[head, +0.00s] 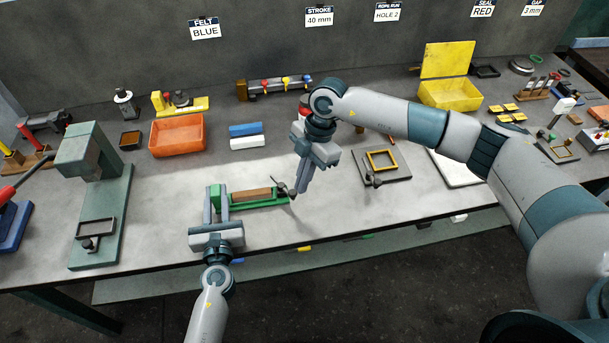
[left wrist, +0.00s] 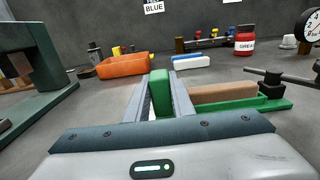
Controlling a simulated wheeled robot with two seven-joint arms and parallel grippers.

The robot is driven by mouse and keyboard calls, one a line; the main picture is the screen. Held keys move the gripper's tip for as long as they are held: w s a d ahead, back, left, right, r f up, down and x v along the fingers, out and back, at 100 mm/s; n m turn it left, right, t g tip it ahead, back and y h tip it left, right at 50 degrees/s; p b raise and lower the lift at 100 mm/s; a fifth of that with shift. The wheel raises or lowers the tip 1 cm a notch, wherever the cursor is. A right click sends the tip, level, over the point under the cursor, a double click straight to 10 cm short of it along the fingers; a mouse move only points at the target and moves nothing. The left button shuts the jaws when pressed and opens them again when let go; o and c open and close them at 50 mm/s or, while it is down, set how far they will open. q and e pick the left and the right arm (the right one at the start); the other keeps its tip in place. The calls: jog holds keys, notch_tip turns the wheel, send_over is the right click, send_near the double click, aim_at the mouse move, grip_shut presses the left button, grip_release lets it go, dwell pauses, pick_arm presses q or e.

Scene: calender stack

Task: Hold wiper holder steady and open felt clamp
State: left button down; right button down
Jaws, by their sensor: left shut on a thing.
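The green wiper holder (head: 262,204) lies near the front of the bench with a brown bar (head: 251,195) along it. In the left wrist view the holder (left wrist: 240,107) runs to the right from its upright green end block (left wrist: 160,93). My left gripper (head: 215,197) is shut on that end block, a finger on each side. The felt clamp (head: 281,187), dark with a T-shaped handle, is at the holder's right end; its handle shows in the left wrist view (left wrist: 283,77). My right gripper (head: 300,189) points down beside the clamp. Its jaw gap and any contact are unclear.
A green press (head: 100,190) stands to the left. An orange bin (head: 178,136) and blue and white blocks (head: 247,141) lie behind the holder. A grey plate with a yellow frame (head: 383,160) is to the right. The bench front edge is close.

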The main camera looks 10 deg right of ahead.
jog(key=shift+a+f, duration=0.1)
dwell(0.3)
jog(key=shift+w+a, duration=0.3)
jog(key=shift+w, duration=0.3)
pick_arm(q)
jog(key=shift+d, duration=0.1)
pick_arm(e)
jog(key=w+d+r, duration=0.1)
jog(key=d+r, duration=0.5)
jog(key=r, duration=0.4)
jog(key=shift+w+d+r, duration=0.3)
jog(key=shift+w, duration=0.1)
